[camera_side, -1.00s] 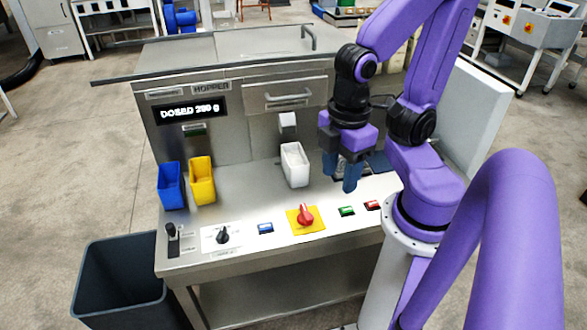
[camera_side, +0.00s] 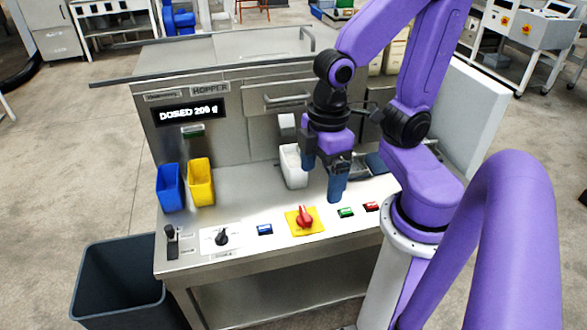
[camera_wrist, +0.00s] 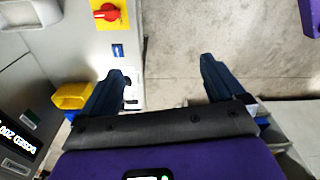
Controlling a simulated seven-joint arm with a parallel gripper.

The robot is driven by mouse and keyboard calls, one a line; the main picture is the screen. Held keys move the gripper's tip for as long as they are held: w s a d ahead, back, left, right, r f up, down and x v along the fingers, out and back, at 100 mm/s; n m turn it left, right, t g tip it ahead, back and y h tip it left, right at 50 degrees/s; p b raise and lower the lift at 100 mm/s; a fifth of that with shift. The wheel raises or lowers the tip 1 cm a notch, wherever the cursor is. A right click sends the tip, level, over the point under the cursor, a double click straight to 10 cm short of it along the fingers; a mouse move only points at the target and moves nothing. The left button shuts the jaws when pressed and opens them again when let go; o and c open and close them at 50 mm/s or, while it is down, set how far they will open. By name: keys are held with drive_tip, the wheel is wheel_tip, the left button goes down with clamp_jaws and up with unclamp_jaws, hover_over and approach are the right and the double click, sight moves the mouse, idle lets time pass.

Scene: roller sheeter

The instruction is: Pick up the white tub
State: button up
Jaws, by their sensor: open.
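The white tub (camera_side: 292,168) stands upright on the steel worktop below the dispensing spout, in the side view. My gripper (camera_side: 322,174) is open and empty, to the right of the tub in that picture. Its left finger covers part of the tub's right edge; I cannot tell whether they touch. In the wrist view the two blue fingers (camera_wrist: 162,85) are spread wide with no object between them. A pale shape at the top left there may be the tub, cut by the frame.
A blue tub (camera_side: 170,188) and a yellow tub (camera_side: 202,182) stand on the left of the worktop. A red knob (camera_side: 305,216), a selector (camera_side: 222,237) and several buttons line the front. A dark bin (camera_side: 120,278) stands at left on the floor.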

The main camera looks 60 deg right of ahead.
drive_tip(key=w+f+m, duration=0.4)
drive_tip(key=w+m, duration=0.1)
drive_tip(key=w, duration=0.6)
drive_tip(key=m+t+h, duration=0.3)
drive_tip(key=m+h, duration=0.1)
drive_tip(key=m, duration=1.1)
hover_over(293, 162)
drive_tip(key=s+a, duration=0.5)
drive_tip(key=a, duration=0.1)
wheel_tip(293, 162, down, 12)
drive_tip(key=shift+w+x, duration=0.1)
drive_tip(key=shift+x, duration=1.65)
drive_tip(key=shift+w+x, duration=0.15)
drive_tip(key=shift+x, duration=1.6)
drive_tip(key=shift+a+f, duration=0.2)
drive_tip(key=shift+f, duration=0.05)
drive_tip(key=c, duration=1.4)
